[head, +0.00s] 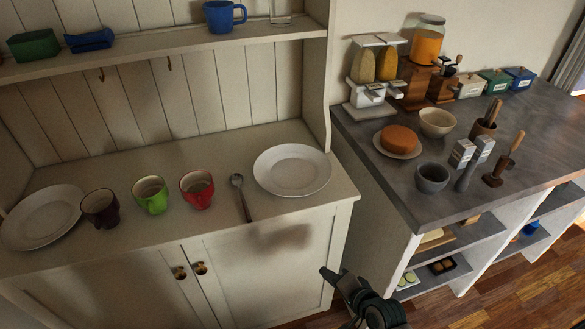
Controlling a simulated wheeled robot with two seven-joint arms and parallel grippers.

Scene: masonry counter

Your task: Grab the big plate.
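Two white plates lie flat on the cream cupboard top (120,236). One plate (292,170) is at the right end, empty, beside a spoon. The other plate (42,215) is at the left end, next to a dark cup. They look similar in size, and I cannot tell for sure which is bigger. My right gripper (333,277) is in front of the cupboard's right door, below and apart from the right plate. Nothing shows in it, and its finger gap is not clear. My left gripper is not in view.
A dark cup (100,208), a green cup (151,195), a red cup (197,189) and a spoon (240,197) stand or lie between the plates. A shelf (160,42) hangs above. The grey counter (385,184) at right holds bowls, a scale and a cake on a small plate (398,147).

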